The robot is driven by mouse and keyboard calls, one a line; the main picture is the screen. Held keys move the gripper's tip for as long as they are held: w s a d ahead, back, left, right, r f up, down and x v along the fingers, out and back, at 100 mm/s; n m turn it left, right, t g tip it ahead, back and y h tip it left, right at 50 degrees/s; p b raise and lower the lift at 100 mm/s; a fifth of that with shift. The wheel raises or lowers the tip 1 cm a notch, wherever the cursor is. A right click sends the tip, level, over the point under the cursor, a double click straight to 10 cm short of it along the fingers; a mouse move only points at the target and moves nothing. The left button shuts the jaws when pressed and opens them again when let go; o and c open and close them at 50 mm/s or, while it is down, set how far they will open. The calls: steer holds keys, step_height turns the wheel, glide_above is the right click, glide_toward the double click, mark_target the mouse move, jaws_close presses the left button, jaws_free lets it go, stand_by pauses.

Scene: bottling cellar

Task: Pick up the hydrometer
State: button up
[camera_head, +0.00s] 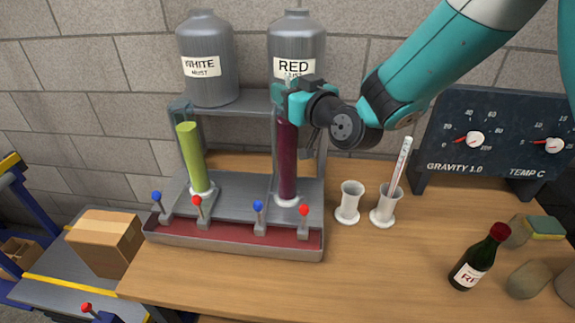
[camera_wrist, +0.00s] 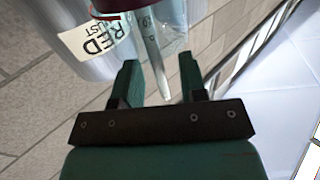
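In the wrist view, a slim pale stem with scale marks, which looks like the hydrometer (camera_wrist: 153,62), rises out of the dark red liquid inside a clear glass cylinder. My gripper (camera_wrist: 160,72) is open, with one finger on each side of the stem and a gap on both sides. In the head view, my gripper (camera_head: 292,100) is at the top of the red cylinder (camera_head: 287,165) and hides the stem. The green-yellow cylinder (camera_head: 192,155) stands to the left.
The red must tank (camera_head: 297,45) is just behind my gripper, the white must tank (camera_head: 206,60) to its left. A white cup (camera_head: 349,203) and another cup (camera_head: 385,207) holding a thermometer-like rod (camera_head: 400,165) stand right. A gauge panel (camera_head: 495,140) and bottle (camera_head: 478,260) are farther right.

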steer(key=shift+w+a, duration=0.2)
steer(key=shift+w, duration=0.1)
jaws_close()
step_height(320, 180, up, 28)
steer(key=b, duration=0.2)
steer(key=shift+b, duration=0.4)
stand_by(1.9)
